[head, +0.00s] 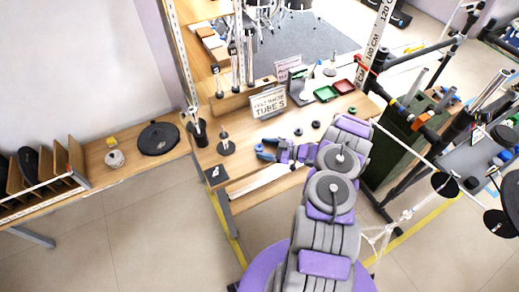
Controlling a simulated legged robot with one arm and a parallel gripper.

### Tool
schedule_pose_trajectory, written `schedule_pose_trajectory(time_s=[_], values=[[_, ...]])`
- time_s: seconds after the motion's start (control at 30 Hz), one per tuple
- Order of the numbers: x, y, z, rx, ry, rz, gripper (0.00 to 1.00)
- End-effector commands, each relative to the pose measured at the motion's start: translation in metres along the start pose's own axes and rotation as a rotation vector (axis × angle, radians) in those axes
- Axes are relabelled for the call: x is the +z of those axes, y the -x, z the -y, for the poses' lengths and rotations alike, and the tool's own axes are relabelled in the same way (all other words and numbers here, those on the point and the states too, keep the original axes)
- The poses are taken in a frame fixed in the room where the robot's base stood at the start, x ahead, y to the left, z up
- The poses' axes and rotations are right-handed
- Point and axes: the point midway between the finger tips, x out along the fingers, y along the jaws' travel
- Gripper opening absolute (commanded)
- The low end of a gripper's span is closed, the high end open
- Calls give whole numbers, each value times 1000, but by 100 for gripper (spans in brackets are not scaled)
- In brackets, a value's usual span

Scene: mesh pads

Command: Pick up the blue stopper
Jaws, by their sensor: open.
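My gripper (262,150) is over the front of the wooden table, pointing left, with its blue jaws apart. I see nothing between them, though the view is small. The piece right of the gripper looks dark bluish, but I cannot tell for sure which one is the blue stopper. All of these pieces are apart from the jaws.
The wooden table (240,170) holds a "TUBES" sign (268,102), upright tubes on a wooden block (245,95), and a dark stand (226,147) left of my gripper. A metal frame (420,50) stands right.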

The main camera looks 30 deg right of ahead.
Motion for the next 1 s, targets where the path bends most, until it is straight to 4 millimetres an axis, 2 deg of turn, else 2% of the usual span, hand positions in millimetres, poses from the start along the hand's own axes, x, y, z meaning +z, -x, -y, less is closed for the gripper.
schedule_pose_trajectory(time_s=[0.1,0.37,1.0], values=[[0,-11,0,0,0,-1,70],[0,-13,0,1,-1,-1,70],[0,-13,0,1,-1,-2,10]])
